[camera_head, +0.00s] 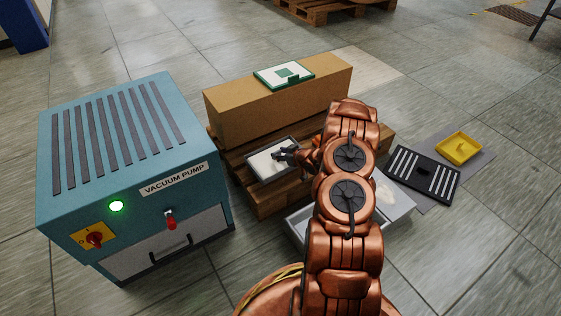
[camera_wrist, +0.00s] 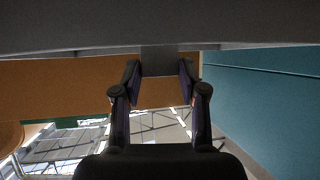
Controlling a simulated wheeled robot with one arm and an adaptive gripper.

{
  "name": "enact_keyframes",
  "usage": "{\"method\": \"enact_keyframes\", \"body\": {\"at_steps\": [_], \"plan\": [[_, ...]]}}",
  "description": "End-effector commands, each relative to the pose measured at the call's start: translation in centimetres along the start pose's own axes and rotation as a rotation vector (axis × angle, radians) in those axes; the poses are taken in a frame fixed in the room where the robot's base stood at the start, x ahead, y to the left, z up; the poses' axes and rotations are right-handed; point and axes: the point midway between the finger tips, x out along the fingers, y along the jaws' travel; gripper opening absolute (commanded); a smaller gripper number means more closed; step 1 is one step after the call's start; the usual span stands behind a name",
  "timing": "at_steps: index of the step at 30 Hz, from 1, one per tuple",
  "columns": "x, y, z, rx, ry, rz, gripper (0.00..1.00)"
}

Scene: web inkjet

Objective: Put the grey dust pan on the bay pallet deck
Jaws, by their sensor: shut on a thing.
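The grey dust pan (camera_head: 264,166) is a shallow pan with a pale inside, over the front part of the wooden bay pallet deck (camera_head: 266,201), in front of a cardboard box. My gripper (camera_head: 283,153) is shut on its right side. In the wrist view my gripper (camera_wrist: 160,77) has both fingers on a narrow grey part of the pan, and the dark grey pan body (camera_wrist: 90,26) spans the top. I cannot tell whether the pan touches the deck. My arm hides the right part of the pallet.
The long cardboard box (camera_head: 280,101) fills the pallet's back, with a green-and-white item (camera_head: 284,75) on top. A blue vacuum pump (camera_head: 135,178) stands close at left. At right are a grey tray (camera_head: 398,208), a black slotted tray (camera_head: 423,174) and a yellow pan (camera_head: 458,149).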

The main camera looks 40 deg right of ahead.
Motion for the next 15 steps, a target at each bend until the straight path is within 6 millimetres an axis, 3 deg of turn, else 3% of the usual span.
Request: {"method": "enact_keyframes", "body": {"at_steps": [4,11,15], "plan": [[0.5,0.1,0.3,0.000,0.001,0.001,0.00],[1.8,0.2,2.8,-0.001,0.002,0.002,0.00],[1.9,0.2,2.9,-0.001,0.002,0.002,0.00]]}}
